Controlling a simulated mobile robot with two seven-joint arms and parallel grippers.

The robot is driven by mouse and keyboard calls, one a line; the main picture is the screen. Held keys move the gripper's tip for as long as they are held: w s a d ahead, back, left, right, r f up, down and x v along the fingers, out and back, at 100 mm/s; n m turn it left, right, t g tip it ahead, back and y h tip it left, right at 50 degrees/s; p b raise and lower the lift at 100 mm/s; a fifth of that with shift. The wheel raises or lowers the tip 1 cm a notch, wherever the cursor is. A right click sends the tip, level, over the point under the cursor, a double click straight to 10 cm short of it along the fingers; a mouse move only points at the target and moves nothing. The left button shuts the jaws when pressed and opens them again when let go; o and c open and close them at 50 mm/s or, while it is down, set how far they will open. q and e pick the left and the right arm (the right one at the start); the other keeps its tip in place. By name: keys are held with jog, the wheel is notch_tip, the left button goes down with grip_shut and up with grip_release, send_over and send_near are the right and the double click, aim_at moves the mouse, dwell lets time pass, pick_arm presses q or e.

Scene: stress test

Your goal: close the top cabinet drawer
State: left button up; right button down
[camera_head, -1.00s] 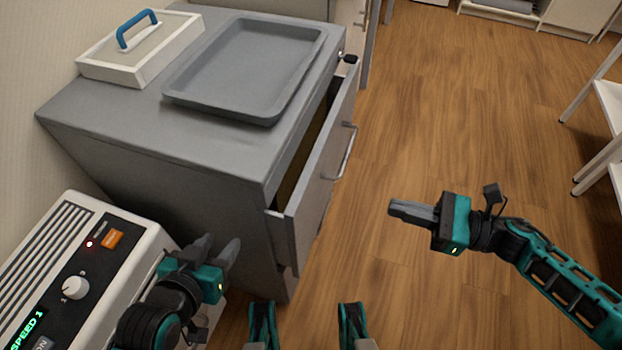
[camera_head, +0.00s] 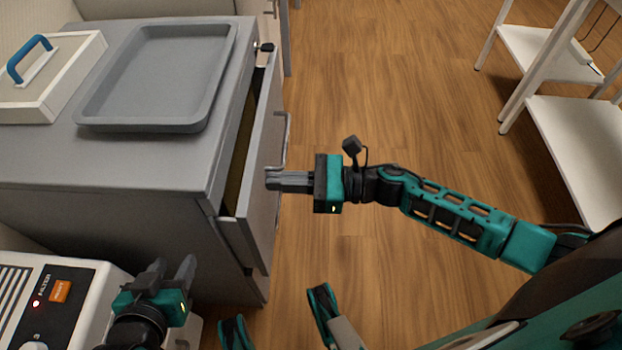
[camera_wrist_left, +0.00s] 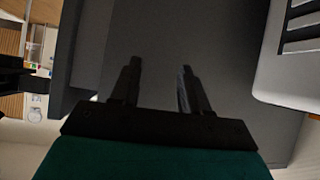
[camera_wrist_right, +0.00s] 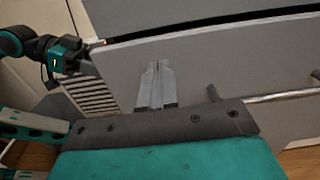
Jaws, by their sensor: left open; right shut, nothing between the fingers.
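The top drawer (camera_head: 262,165) of the grey cabinet (camera_head: 110,172) stands partly open, with a gap behind its front panel. Its bar handle (camera_head: 284,142) is on the outer face. My right gripper (camera_head: 268,181) is shut and empty, with its fingertips at the drawer front, just below the handle in the head view. In the right wrist view the shut fingers (camera_wrist_right: 156,68) point at the panel (camera_wrist_right: 215,62), beside the handle (camera_wrist_right: 285,96); I cannot tell whether they touch it. My left gripper (camera_head: 174,268) is open and empty near the cabinet's near side; its fingers (camera_wrist_left: 158,78) show apart in the left wrist view.
A grey tray (camera_head: 150,125) and a white box lid with a blue handle (camera_head: 72,85) lie on the cabinet top. A white machine with a knob (camera_head: 75,270) stands at lower left. White shelving (camera_head: 575,130) is at right. The wooden floor (camera_head: 390,90) between is clear.

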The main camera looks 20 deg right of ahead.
aim_at(256, 180)
jog(key=shift+x, duration=0.75)
pick_arm(q)
jog(key=shift+w+r, duration=0.1)
pick_arm(e)
jog(key=b+x, duration=0.2)
jog(key=x, duration=0.2)
jog(key=shift+w+a+f, duration=0.1)
jog(key=shift+a, duration=0.3)
pick_arm(q)
jog(key=shift+d+f, duration=0.3)
jog(key=shift+d, duration=0.2)
pick_arm(e)
jog(key=shift+w, duration=0.1)
